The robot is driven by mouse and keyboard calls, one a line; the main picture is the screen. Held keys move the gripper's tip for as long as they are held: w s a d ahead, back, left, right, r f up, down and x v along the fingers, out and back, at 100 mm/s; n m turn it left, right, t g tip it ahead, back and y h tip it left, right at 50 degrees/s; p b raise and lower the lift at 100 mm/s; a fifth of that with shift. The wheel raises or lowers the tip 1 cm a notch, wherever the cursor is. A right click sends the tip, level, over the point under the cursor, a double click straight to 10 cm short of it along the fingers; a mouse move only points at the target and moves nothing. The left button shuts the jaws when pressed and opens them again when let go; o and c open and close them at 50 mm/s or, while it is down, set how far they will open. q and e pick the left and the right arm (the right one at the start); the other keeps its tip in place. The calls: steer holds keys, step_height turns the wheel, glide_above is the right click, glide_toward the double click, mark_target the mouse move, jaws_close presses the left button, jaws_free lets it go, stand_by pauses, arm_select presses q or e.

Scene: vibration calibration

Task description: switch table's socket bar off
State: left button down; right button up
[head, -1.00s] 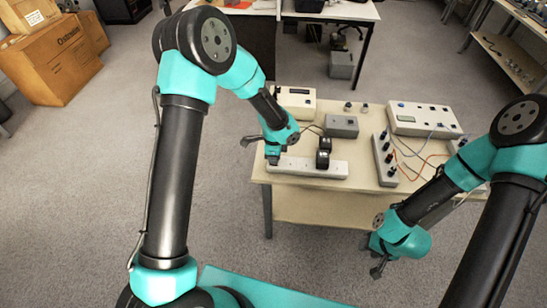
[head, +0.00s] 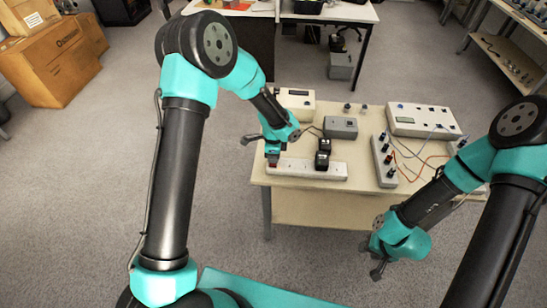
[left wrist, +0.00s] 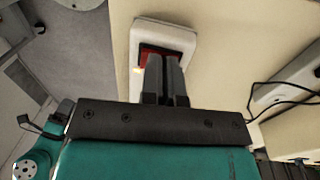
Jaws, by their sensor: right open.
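The white socket bar (head: 325,170) lies along the table's near left edge, with black plugs (head: 323,152) in it. Its left end carries a red rocker switch (head: 273,166), which also shows in the left wrist view (left wrist: 149,54), partly hidden by my fingers. My left gripper (head: 272,157) points down at this end of the bar. In the left wrist view its two fingers (left wrist: 164,60) are together with nothing between them, their tips at or just over the switch; I cannot tell whether they touch it. My right gripper (head: 377,270) is open and empty, low in front of the table.
The beige table (head: 340,206) also holds a grey box (head: 341,127), a cream instrument (head: 296,100), a white instrument (head: 424,119) and a grey terminal strip (head: 384,160) with coloured wires. Floor is free left of the table. Cardboard boxes (head: 55,65) stand far left.

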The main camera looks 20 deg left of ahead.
arm_select(q)
step_height(320, 180, up, 14)
steer(key=w, duration=0.1)
steer(key=shift+w, duration=0.3)
steer(key=shift+a, duration=0.1)
steer(key=shift+s+r, duration=0.1)
steer(key=shift+s, duration=0.45)
steer(key=f, duration=0.4)
steer(key=s+f, duration=0.1)
steer(key=f, duration=0.9)
steer(key=shift+s, duration=0.3)
